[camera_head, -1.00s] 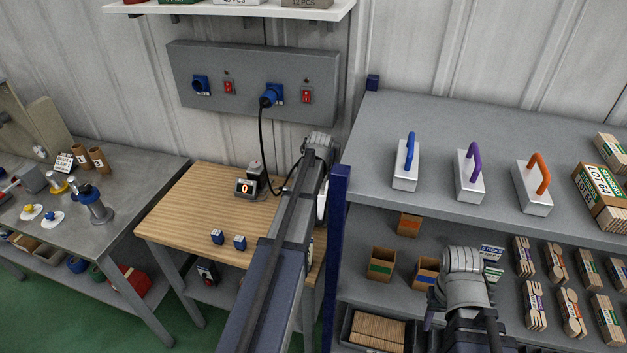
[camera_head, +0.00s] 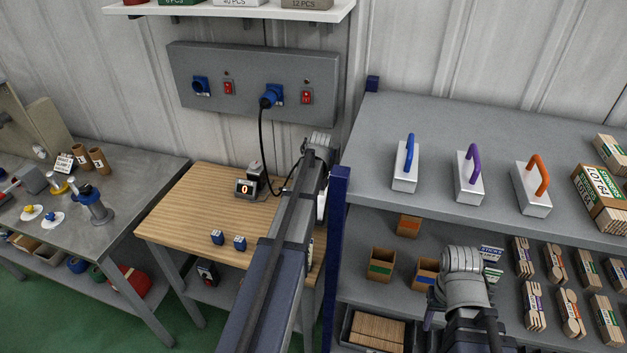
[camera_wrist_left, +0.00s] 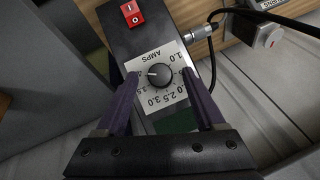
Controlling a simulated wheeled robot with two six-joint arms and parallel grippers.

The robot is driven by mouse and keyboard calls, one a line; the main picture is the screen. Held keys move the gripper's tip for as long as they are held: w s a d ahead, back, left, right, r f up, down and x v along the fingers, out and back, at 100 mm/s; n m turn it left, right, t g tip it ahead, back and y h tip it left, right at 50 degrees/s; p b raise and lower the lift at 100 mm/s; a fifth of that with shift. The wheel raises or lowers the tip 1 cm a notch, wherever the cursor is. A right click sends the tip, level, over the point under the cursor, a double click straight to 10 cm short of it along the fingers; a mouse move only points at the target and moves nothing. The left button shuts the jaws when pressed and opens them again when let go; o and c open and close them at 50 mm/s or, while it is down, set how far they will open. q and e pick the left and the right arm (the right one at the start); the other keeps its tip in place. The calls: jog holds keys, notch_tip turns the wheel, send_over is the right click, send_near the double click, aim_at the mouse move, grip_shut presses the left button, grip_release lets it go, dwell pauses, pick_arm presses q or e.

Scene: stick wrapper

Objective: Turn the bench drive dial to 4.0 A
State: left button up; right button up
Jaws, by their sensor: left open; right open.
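The bench drive (camera_wrist_left: 128,40) is a dark box with a red rocker switch (camera_wrist_left: 132,13) in the left wrist view. Its round black dial (camera_wrist_left: 161,75) sits on a pale AMPS scale plate (camera_wrist_left: 170,97), which appears upside down. The dial's white mark points left; the numeral there is hard to read. My left gripper (camera_wrist_left: 160,80) is open, with its purple fingers on either side of the dial and apart from it. In the head view my left arm hides that gripper and most of the drive. My right gripper (camera_head: 463,265) is open in front of the shelf, its fingertips mostly hidden.
A black cable (camera_head: 262,140) runs to the wall panel (camera_head: 225,65). The blue-posted shelf (camera_head: 378,140) holds handled blocks and stick bundles.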

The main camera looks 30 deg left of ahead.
pick_arm(q)
jog(key=p+v, duration=0.6)
jog(key=v, duration=0.1)
jog(key=shift+r, duration=0.2)
jog(key=shift+s+f, duration=0.1)
